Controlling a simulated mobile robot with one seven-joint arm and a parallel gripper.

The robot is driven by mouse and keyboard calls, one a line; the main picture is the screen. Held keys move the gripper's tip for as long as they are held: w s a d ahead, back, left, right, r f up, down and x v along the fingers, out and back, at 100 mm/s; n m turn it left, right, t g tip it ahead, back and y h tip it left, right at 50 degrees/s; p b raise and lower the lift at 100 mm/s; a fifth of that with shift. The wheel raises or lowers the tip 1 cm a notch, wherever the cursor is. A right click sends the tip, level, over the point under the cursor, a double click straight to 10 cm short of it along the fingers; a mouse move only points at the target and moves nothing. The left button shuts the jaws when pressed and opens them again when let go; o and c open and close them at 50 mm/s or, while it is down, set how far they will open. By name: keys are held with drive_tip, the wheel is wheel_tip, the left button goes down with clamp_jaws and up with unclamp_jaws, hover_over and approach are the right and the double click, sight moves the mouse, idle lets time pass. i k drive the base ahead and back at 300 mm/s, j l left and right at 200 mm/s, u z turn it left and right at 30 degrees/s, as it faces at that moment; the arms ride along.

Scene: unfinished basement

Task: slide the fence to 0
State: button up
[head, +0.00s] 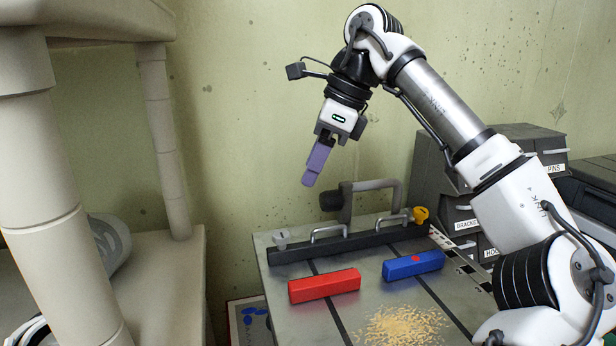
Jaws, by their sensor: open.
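The fence (368,239) is a long black bar lying across the far part of a grey metal table (385,285). It carries two metal handles, one left (328,229) and one right (391,217). A yellow knob (420,215) stands at its right end and a pale metal knob (281,239) at its left end. A black-and-white scale (470,271) runs along the table's right edge; its numbers are too small to read. My gripper (309,181), with purple fingers, is open, empty and well above the fence's left half, pointing down. One finger largely hides the other.
A red block (324,286) and a blue block with a red button (413,265) lie in front of the fence. Sawdust (402,326) covers the near table. A grey bracket with a black knob (347,200) rises behind the fence. Labelled drawers (525,150) stand right, beige shelving (160,140) left.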

sight(314, 248)
drive_tip(key=k+l, duration=0.85)
